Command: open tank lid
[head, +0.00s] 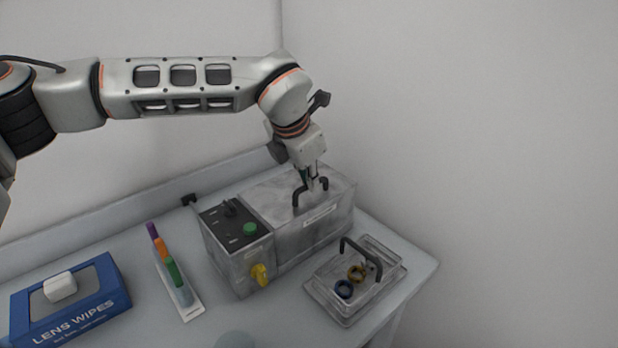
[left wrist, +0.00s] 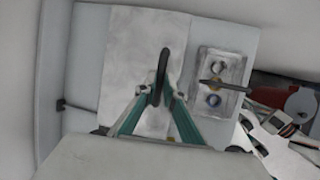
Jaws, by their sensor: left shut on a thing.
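The metal tank (head: 325,232) stands at the back of the table with its flat grey lid (head: 268,195) lying on top. A black arched handle (head: 297,196) rises from the lid. My left gripper (head: 311,186) reaches down from above and is shut on the lid handle. In the left wrist view the gripper's fingertips (left wrist: 160,94) close around the handle (left wrist: 163,68), with the grey lid (left wrist: 120,60) beneath. The lid looks level and seated on the tank.
A control box (head: 238,240) with a green button and yellow tap adjoins the tank's left side. A clear tray (head: 335,310) with a black handle and rings stands at the right, near the table edge. A marker rack (head: 190,308) and blue lens-wipes box (head: 105,282) are left. Walls stand behind.

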